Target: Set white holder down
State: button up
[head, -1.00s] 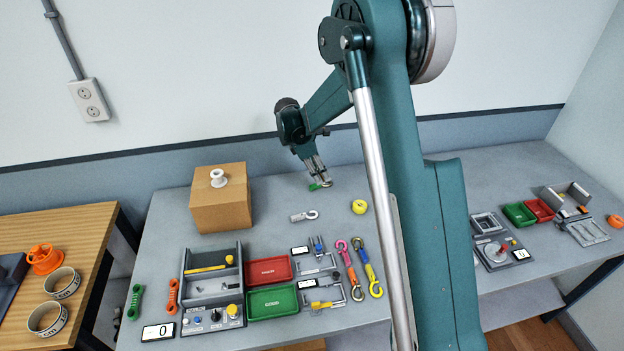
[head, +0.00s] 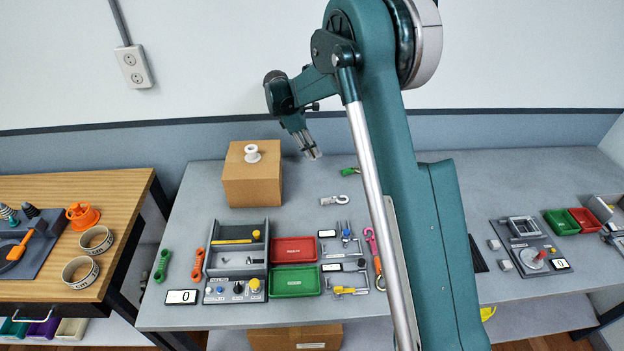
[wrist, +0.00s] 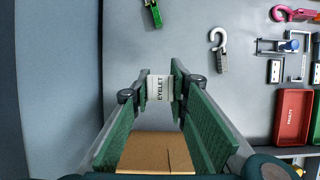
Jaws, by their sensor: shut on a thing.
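My gripper (wrist: 158,88) is shut on the white holder (wrist: 157,87), a small white block marked EYELET, in the wrist view. In the head view my gripper (head: 314,154) hangs to the right of a cardboard box (head: 252,186), near the back wall; the holder is too small to make out clearly there. In the wrist view the top of the cardboard box (wrist: 157,155) shows between my fingers, nearer the camera. I cannot tell how high the holder is above the table.
A white spool (head: 252,153) stands on the box. A green piece (head: 349,171) and a white hook (head: 335,200) lie on the grey table. A red tray (head: 294,250), a green tray (head: 295,281) and a grey organiser (head: 237,245) stand nearer the front.

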jog(key=shift+f, duration=3.1)
jog(key=shift+f, duration=0.1)
jog(key=shift+f, duration=1.8)
jog(key=shift+f+b, duration=0.15)
jog(key=shift+b, duration=0.2)
jog(key=o, duration=0.9)
jog(key=shift+o, duration=0.2)
jog(key=shift+r, duration=0.2)
jog(key=v, duration=1.2)
jog(key=shift+p, duration=0.4)
